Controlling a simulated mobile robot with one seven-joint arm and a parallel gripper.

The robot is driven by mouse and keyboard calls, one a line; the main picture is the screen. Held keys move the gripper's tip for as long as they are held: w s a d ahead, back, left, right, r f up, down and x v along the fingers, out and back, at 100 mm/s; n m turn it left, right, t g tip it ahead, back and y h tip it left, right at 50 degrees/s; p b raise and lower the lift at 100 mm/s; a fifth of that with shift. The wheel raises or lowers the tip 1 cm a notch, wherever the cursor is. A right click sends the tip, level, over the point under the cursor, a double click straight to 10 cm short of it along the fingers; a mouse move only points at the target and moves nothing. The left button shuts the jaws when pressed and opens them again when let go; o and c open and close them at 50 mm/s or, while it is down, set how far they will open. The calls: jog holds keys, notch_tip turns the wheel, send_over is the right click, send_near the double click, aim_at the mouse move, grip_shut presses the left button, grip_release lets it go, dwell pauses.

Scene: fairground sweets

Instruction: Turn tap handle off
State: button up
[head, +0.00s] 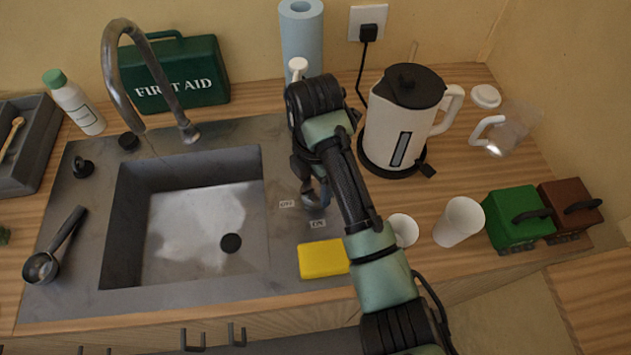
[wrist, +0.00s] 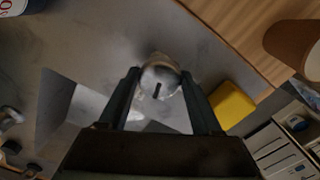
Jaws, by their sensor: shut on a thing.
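The tap handle (wrist: 160,78) is a round metal knob with a short dark mark on its face. In the wrist view it sits between the two fingers of my gripper (wrist: 158,90), which is shut on it. In the head view my gripper (head: 310,192) is low over the counter to the right of the sink, and my arm hides most of the knob. An OFF label (head: 287,204) and an ON label (head: 318,223) lie beside it. The curved metal tap (head: 115,75) arches over the sink (head: 205,225). I cannot tell whether water runs.
A yellow sponge (head: 323,259) lies just in front of my gripper. A blue paper roll (head: 302,45) and green first aid box (head: 195,75) stand behind.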

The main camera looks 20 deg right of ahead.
jog(key=shift+s+r+m+p, duration=0.1)
jog(key=shift+r+m+p, duration=0.2)
jog(key=shift+m+p, duration=0.8)
jog(key=shift+p, duration=0.3)
jog(key=shift+f+m+p, duration=0.25)
jog(key=shift+m+p, duration=0.1)
jog(key=shift+m, duration=0.25)
jog(key=o, duration=1.4)
jog(key=shift+c, duration=0.2)
